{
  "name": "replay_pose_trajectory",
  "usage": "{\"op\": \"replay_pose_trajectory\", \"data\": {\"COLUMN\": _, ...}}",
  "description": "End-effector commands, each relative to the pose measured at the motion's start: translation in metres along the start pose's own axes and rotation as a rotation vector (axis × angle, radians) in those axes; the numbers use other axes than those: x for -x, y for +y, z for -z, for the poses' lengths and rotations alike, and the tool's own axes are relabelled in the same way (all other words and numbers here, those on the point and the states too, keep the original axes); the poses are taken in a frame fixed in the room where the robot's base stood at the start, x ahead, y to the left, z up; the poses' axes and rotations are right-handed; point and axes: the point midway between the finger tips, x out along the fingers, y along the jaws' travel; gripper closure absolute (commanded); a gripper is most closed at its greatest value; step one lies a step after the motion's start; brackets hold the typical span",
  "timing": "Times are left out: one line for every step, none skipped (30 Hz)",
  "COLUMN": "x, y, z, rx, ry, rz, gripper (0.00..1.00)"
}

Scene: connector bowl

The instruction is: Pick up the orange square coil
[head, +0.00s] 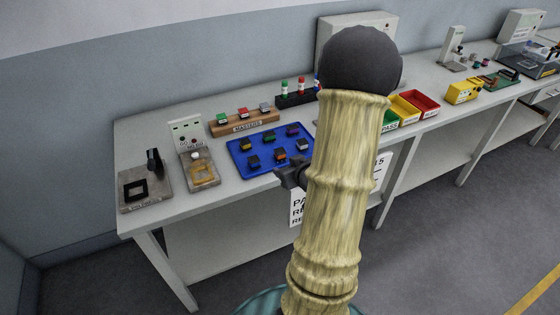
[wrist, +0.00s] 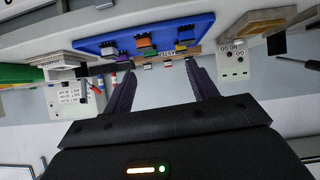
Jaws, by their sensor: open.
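In the wrist view the orange coil (wrist: 145,42) shows on the tray near the top, beyond the fingertips. My gripper (wrist: 157,75) is open and nothing shows between its two dark fingers. In the head view my gripper (head: 290,177) is at the tray's near right edge, partly hidden behind my arm. It is apart from the coil.
Other coloured coils stand close around it on the tray. A wooden rack (head: 245,122) of blocks stands behind the tray, and a fixture (head: 200,170) stands to its left. Yellow and red bins (head: 418,103) stand to the right. The bench's (head: 215,200) front edge is clear.

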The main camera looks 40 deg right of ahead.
Motion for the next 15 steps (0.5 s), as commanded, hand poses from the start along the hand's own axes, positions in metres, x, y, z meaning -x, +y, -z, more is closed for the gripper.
{"op": "replay_pose_trajectory", "data": {"x": -0.002, "y": 0.014, "z": -0.011, "rx": -0.024, "ry": 0.040, "rz": -0.008, "gripper": 0.42}}
{"op": "replay_pose_trajectory", "data": {"x": -0.002, "y": 0.020, "z": -0.013, "rx": -0.033, "ry": 0.067, "rz": -0.010, "gripper": 0.42}}
{"op": "replay_pose_trajectory", "data": {"x": 0.000, "y": 0.026, "z": -0.015, "rx": -0.044, "ry": 0.099, "rz": -0.012, "gripper": 0.42}}
{"op": "replay_pose_trajectory", "data": {"x": 0.001, "y": 0.030, "z": -0.016, "rx": -0.051, "ry": 0.119, "rz": -0.013, "gripper": 0.42}}
{"op": "replay_pose_trajectory", "data": {"x": 0.002, "y": 0.033, "z": -0.016, "rx": -0.055, "ry": 0.138, "rz": -0.013, "gripper": 0.42}}
{"op": "replay_pose_trajectory", "data": {"x": 0.003, "y": 0.037, "z": -0.017, "rx": -0.061, "ry": 0.156, "rz": -0.014, "gripper": 0.42}}
{"op": "replay_pose_trajectory", "data": {"x": 0.004, "y": 0.038, "z": -0.017, "rx": -0.064, "ry": 0.165, "rz": -0.013, "gripper": 0.42}}
{"op": "replay_pose_trajectory", "data": {"x": 0.004, "y": 0.040, "z": -0.017, "rx": -0.066, "ry": 0.173, "rz": -0.014, "gripper": 0.42}}
{"op": "replay_pose_trajectory", "data": {"x": 0.005, "y": 0.040, "z": -0.016, "rx": -0.067, "ry": 0.179, "rz": -0.014, "gripper": 0.42}}
{"op": "replay_pose_trajectory", "data": {"x": 0.005, "y": 0.040, "z": -0.016, "rx": -0.067, "ry": 0.181, "rz": -0.014, "gripper": 0.42}}
{"op": "replay_pose_trajectory", "data": {"x": 0.005, "y": 0.040, "z": -0.016, "rx": -0.067, "ry": 0.182, "rz": -0.013, "gripper": 0.42}}
{"op": "replay_pose_trajectory", "data": {"x": 0.005, "y": 0.040, "z": -0.015, "rx": -0.066, "ry": 0.181, "rz": -0.013, "gripper": 0.42}}
{"op": "replay_pose_trajectory", "data": {"x": 0.005, "y": 0.040, "z": -0.015, "rx": -0.066, "ry": 0.181, "rz": -0.013, "gripper": 0.42}}
{"op": "replay_pose_trajectory", "data": {"x": 0.005, "y": 0.040, "z": -0.015, "rx": -0.066, "ry": 0.181, "rz": -0.013, "gripper": 0.42}}
{"op": "replay_pose_trajectory", "data": {"x": 0.005, "y": 0.040, "z": -0.015, "rx": -0.066, "ry": 0.180, "rz": -0.013, "gripper": 0.42}}
